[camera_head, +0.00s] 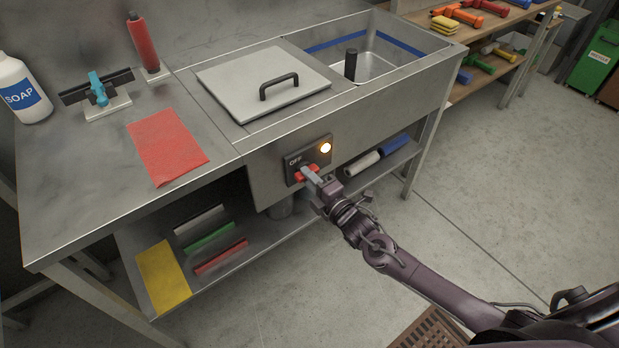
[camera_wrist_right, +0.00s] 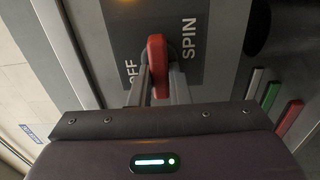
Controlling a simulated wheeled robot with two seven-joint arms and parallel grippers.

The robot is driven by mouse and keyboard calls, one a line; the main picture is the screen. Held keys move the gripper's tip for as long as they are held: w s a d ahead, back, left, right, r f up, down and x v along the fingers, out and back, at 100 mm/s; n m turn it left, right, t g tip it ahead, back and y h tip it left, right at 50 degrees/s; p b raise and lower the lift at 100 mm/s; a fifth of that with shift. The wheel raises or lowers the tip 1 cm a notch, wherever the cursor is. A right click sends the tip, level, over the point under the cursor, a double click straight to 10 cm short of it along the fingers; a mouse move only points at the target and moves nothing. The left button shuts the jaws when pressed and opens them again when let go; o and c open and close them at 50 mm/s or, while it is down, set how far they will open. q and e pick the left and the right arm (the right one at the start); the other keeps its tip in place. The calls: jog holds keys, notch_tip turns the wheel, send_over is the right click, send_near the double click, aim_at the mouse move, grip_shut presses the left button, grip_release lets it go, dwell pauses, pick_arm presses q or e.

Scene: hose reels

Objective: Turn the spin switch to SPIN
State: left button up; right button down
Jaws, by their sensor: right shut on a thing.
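The spin switch is a red lever knob (camera_head: 300,177) on a dark panel (camera_head: 296,158) on the front of the metal sink bench. In the right wrist view the red lever (camera_wrist_right: 157,55) stands between the labels OFF and SPIN; I cannot tell which one it is set to. My right gripper (camera_head: 311,177) reaches the panel from the lower right. Its fingers (camera_wrist_right: 157,88) are shut on the red lever, one on each side. My left gripper is not in view.
A lid with a handle (camera_head: 262,98) covers part of the bench, beside an open basin (camera_head: 378,66). A red cloth (camera_head: 167,146), a soap bottle (camera_head: 24,90) and a squeegee lie or stand at the left. A lower shelf holds coloured items.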

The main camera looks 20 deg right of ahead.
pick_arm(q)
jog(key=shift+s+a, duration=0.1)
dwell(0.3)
pick_arm(e)
jog(key=c, duration=1.4)
grip_release()
jog(key=shift+o, duration=0.2)
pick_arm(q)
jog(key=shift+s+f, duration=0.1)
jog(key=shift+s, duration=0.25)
pick_arm(e)
jog(key=v, duration=0.7)
jog(key=shift+s, duration=0.4)
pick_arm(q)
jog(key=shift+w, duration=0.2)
pick_arm(e)
jog(key=shift+d, duration=0.15)
